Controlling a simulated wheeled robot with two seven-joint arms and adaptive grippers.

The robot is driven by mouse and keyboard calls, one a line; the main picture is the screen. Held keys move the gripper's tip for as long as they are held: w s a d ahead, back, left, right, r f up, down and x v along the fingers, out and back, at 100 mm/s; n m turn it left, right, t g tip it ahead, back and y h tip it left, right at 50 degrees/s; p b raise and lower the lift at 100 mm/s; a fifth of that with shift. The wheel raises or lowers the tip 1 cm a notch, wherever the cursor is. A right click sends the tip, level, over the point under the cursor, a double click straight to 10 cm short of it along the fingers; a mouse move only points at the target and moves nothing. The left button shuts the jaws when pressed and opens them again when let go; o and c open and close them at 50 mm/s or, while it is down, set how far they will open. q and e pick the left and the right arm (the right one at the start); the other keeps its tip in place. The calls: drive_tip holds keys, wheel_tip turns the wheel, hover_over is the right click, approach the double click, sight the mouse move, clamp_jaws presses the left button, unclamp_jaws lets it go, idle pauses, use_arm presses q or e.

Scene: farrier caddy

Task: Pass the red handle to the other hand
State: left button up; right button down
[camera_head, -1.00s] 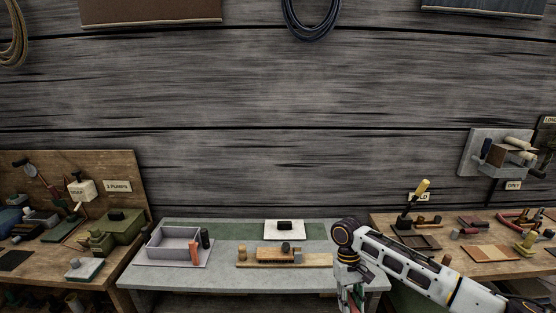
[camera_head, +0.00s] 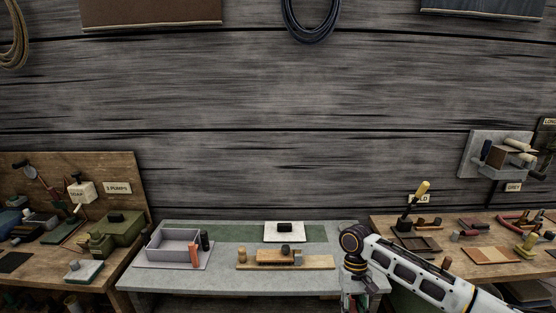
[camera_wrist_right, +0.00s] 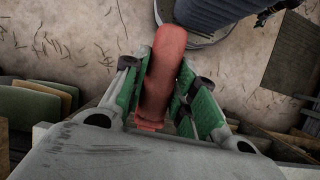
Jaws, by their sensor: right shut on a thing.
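The red handle (camera_wrist_right: 164,72) is in the right wrist view, a rounded red bar lying lengthwise between green finger pads. My right gripper (camera_wrist_right: 165,88) is shut on it, with the handle's far end reaching out past the fingers. In the head view my right arm comes in from the right, and its gripper is mostly cut off by the bottom edge, so the handle cannot be made out there. My left gripper is in neither view.
The middle bench (camera_head: 170,277) holds a grey open box (camera_head: 172,248), an orange-red cylinder (camera_head: 194,256), a dark cylinder (camera_head: 205,240) and a wooden board (camera_head: 318,262). Cluttered benches stand left and right. Straw-strewn floor (camera_wrist_right: 60,40) lies below my right gripper.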

idle(0.8)
drive_tip(key=a+r+n+h, duration=0.1)
drive_tip(key=a+r+n, duration=0.3)
drive_tip(key=a+r, duration=0.3)
drive_tip(key=s+a+r+n+h, duration=0.1)
drive_tip(key=a+r+n, duration=0.3)
drive_tip(key=a+r, duration=0.4)
drive_tip(key=shift+r+t+h, duration=0.4)
drive_tip(key=shift+r+h, duration=0.1)
drive_tip(key=shift+r, duration=2.85)
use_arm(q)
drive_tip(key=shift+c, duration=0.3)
